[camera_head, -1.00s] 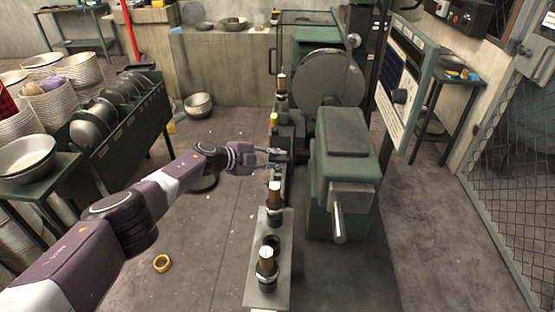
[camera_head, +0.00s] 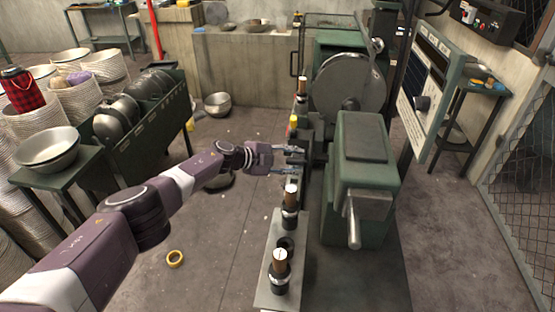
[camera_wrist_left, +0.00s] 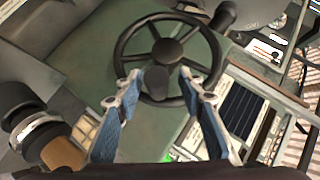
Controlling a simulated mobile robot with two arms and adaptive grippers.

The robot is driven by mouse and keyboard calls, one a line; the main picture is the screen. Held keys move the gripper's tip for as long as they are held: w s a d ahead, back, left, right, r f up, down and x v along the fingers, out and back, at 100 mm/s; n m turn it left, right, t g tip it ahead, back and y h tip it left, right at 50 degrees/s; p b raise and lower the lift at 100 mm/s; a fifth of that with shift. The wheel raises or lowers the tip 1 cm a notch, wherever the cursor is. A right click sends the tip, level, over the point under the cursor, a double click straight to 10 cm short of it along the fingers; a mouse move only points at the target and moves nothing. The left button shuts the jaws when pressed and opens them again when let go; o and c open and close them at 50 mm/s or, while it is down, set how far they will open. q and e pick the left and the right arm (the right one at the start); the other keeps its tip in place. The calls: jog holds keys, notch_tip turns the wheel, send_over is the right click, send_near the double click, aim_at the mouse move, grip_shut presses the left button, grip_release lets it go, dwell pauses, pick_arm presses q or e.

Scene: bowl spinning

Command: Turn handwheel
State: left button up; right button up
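The handwheel (camera_wrist_left: 168,58) is a black spoked wheel with a dark knob (camera_wrist_left: 155,82), seen in the left wrist view in front of a green machine housing. I cannot make the wheel out clearly in the head view. My left gripper (camera_head: 301,161) is open beside the lathe's left side. In the left wrist view, the two blue-padded fingers of the left gripper (camera_wrist_left: 160,78) are spread, with their tips at the near part of the rim and the knob between them. I cannot tell whether they touch the wheel. My right gripper is not in view.
The green lathe (camera_head: 365,140) with its grey disc (camera_head: 348,88) stands right of my left gripper. A bench strip (camera_head: 270,290) with upright wooden-tipped tools lies in front. Bowl stacks and a green rack (camera_head: 150,140) stand left. A yellow ring (camera_head: 175,259) lies on open floor.

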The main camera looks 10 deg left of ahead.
pick_arm(q)
jog(key=v, duration=1.1)
jog(key=shift+s+a+r, duration=0.2)
